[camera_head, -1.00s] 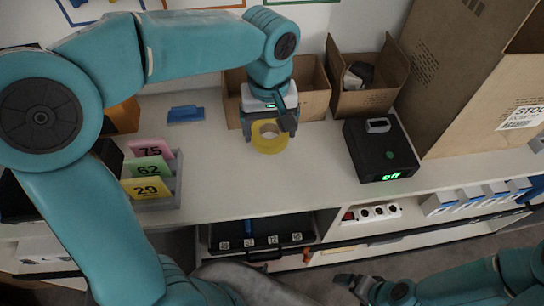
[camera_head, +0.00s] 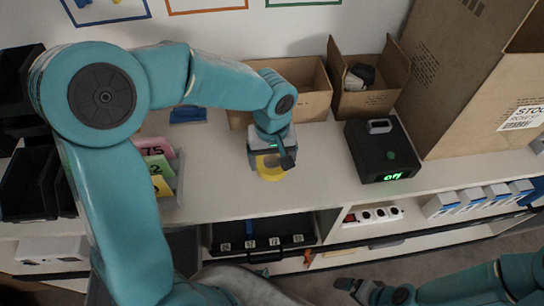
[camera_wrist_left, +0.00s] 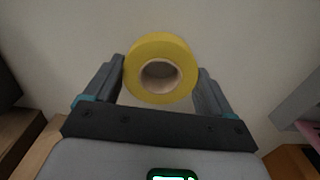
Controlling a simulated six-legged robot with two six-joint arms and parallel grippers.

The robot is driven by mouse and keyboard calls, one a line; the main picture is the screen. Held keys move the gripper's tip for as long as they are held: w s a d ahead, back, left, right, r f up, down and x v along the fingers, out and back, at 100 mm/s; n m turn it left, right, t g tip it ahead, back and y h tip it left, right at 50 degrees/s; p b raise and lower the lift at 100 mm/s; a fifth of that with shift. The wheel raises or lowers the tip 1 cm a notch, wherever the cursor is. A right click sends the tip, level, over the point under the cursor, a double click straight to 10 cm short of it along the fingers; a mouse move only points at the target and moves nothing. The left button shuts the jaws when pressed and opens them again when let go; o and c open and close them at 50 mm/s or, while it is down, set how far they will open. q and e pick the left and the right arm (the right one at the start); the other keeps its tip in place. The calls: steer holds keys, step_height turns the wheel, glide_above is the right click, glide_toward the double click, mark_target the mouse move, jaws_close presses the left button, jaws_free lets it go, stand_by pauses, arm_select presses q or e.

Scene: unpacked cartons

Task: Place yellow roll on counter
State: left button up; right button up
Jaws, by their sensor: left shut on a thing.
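The yellow roll (camera_head: 270,174) is at my left gripper (camera_head: 268,163), above or on the white counter (camera_head: 320,180) in front of the open cartons. The left wrist view shows the roll (camera_wrist_left: 160,48) between the two fingers (camera_wrist_left: 160,85), which are shut on its sides. Its round hole faces that camera. I cannot tell whether the roll touches the counter. My right gripper (camera_head: 350,286) is low at the bottom right of the head view, apart from the roll; its finger opening is too small to tell.
Open cartons (camera_head: 300,90) stand at the back of the counter. A black box with a green display (camera_head: 382,155) is at the right, beside a tall carton (camera_head: 470,110). Numbered cards (camera_head: 158,165) stand at the left, partly behind my left arm. Counter between them is clear.

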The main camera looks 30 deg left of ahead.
arm_select(q)
steer(key=shift+w+f, duration=0.15)
steer(key=shift+f, duration=0.15)
steer(key=o, duration=0.9)
steer(key=shift+w+a, duration=0.1)
steer(key=shift+w, duration=0.05)
steer(key=shift+s+r, duration=0.2)
steer(key=shift+r, duration=0.15)
step_height(320, 180, up, 12)
steer(key=shift+f+p, duration=0.1)
steer(key=shift+p, duration=0.4)
steer(key=shift+w, duration=0.15)
steer(key=shift+s, duration=0.2)
